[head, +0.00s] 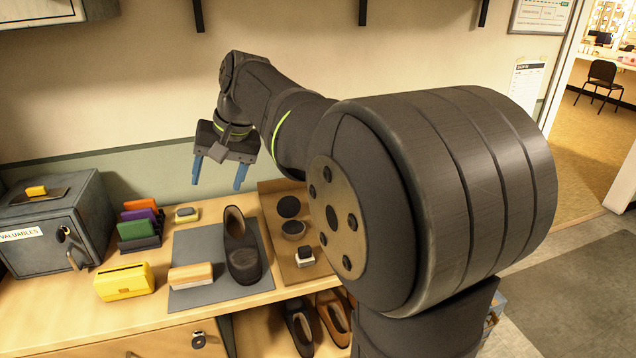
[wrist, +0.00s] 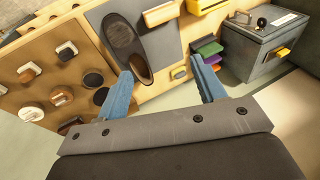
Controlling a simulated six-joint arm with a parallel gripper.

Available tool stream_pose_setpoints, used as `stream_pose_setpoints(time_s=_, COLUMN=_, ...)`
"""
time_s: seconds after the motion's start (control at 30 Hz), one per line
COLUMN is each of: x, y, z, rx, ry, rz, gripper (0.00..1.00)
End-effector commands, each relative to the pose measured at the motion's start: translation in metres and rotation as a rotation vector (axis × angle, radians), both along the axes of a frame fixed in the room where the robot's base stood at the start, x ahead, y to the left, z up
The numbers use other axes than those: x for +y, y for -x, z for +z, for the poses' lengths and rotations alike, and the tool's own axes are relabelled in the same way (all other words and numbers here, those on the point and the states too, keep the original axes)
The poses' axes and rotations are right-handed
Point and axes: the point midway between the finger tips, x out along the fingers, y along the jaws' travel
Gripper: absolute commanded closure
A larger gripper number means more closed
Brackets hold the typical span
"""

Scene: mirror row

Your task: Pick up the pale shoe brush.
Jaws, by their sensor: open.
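A pale shoe brush (head: 190,276), a block with a tan wooden top and lighter lower part, lies on the grey mat (head: 197,242).
A dark shoe (head: 242,246) stands on the mat right of the brush. A yellow box (head: 124,281) is left of it, with a coloured rack (head: 139,226) and a grey safe (head: 56,224) beyond. A brown tray (wrist: 40,51) holds several brushes and tins; my arm hides part of it in the head view.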

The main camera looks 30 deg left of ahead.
Motion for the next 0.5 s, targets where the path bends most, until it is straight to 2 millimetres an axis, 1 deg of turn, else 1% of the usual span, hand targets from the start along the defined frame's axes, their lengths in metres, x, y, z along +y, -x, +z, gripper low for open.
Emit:
stream_pose_setpoints(time_s=0.23, x=0.001, y=0.0, z=-0.001, rx=-0.002, ry=0.001, rz=0.005, gripper=0.36)
stream_pose_setpoints(time_s=0.3, x=0.004, y=0.0, z=-0.004, rx=-0.013, ry=0.008, rz=0.036, gripper=0.36)
stream_pose_setpoints(time_s=0.37, x=0.01, y=0.001, z=-0.008, rx=-0.036, ry=0.019, rz=0.097, gripper=0.36)
stream_pose_setpoints(time_s=0.47, x=0.026, y=0.003, z=-0.023, rx=-0.097, ry=0.049, rz=0.274, gripper=0.36)
stream_pose_setpoints(time_s=0.5, x=0.035, y=0.005, z=-0.03, rx=-0.129, ry=0.063, rz=0.367, gripper=0.36)
